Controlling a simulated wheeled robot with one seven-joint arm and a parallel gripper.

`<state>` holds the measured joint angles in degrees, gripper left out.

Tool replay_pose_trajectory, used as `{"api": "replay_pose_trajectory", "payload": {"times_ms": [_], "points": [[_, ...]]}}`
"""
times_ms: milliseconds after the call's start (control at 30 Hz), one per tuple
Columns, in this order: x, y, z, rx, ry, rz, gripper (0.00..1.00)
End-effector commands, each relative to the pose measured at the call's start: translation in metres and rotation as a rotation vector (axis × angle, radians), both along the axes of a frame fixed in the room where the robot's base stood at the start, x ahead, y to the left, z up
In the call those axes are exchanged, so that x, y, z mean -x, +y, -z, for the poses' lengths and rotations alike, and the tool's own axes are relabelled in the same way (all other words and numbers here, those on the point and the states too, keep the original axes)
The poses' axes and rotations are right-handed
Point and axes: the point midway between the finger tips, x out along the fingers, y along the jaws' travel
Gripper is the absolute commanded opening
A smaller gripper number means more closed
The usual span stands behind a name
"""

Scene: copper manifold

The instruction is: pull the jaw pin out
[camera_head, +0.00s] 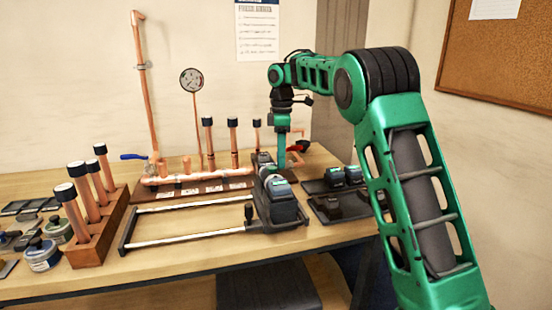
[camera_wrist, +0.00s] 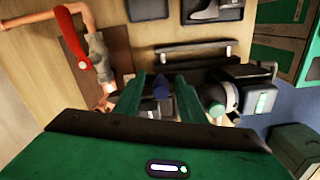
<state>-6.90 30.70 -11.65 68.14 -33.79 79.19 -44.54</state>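My gripper (camera_head: 281,160) points down above the jaw end of the black press tool (camera_head: 280,205) on the bench. In the wrist view its two green fingers (camera_wrist: 160,82) stand apart with a gap between them. A small dark blue cylinder (camera_wrist: 161,88), which looks like the head of the jaw pin, shows in that gap, with space to either finger. The tool's dark body lies below and partly behind the fingers. The jaws and the rest of the pin are hidden; I cannot tell how deep the pin sits.
The copper manifold (camera_head: 200,178) stands behind left, with upright capped pipes. A red-handled valve (camera_wrist: 72,52) is close to my gripper's left in the wrist view. A wooden block (camera_head: 93,240) with capped pipes stands left. Black trays with batteries (camera_head: 335,178) lie right.

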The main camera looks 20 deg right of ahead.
Motion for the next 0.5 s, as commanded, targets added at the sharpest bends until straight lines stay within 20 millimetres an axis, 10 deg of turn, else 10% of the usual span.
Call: {"api": "replay_pose_trajectory", "payload": {"times_ms": [233,400,500], "points": [[-0.0001,0.0003,0.0006,0.000,0.000,0.000,0.37],[0.0000,0.0005,0.0004,0.000,0.000,-0.001,0.00],[0.0000,0.0005,0.0003,0.000,0.000,-0.001,0.00]]}}
